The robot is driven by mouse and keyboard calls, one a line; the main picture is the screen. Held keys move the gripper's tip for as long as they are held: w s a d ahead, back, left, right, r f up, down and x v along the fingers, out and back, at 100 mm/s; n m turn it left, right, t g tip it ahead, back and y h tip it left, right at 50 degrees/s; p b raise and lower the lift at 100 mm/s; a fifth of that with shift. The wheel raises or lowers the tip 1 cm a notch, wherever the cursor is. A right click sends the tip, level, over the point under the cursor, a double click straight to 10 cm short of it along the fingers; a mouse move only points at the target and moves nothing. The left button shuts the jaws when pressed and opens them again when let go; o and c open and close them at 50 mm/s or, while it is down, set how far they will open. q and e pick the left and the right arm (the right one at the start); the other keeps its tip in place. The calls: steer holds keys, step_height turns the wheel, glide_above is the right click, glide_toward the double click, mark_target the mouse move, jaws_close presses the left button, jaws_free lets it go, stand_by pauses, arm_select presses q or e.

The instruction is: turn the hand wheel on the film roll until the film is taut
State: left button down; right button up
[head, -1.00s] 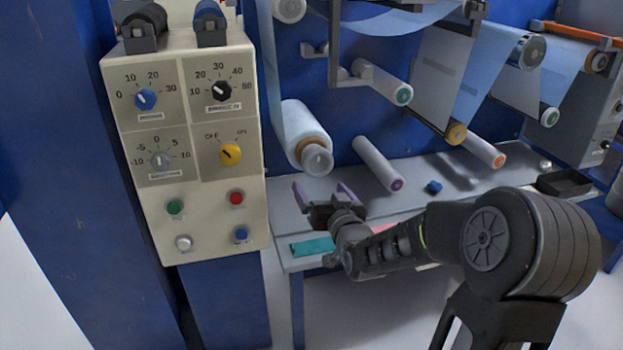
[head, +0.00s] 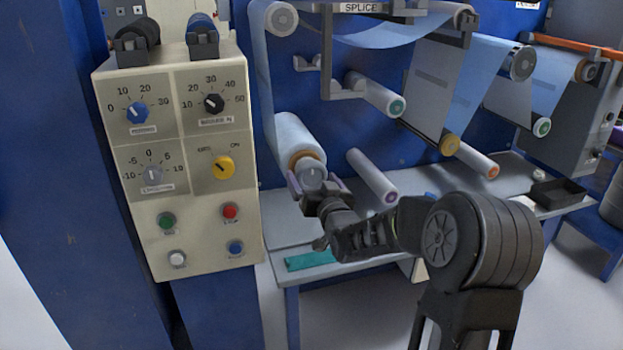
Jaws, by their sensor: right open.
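The film roll (head: 297,135) is a pale blue-white roll on the blue machine wall, with film running up from it. At its near end are a tan collar and a grey hand wheel (head: 313,176). My right gripper (head: 314,184) is open at the hand wheel, with one purple finger on each side of it. I cannot tell whether the fingers touch the wheel. The gripper and wrist hide the wheel's lower part. My left gripper is not in view.
A control panel (head: 183,170) with knobs and buttons stands close on the left. Another roller (head: 371,176) sticks out just right of the wheel. Below is a grey shelf (head: 278,232) with a teal cloth (head: 309,260) and a black tray (head: 558,193).

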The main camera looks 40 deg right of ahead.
steer(key=shift+w+d, duration=0.2)
steer(key=shift+w, duration=0.4)
steer(key=c, duration=1.4)
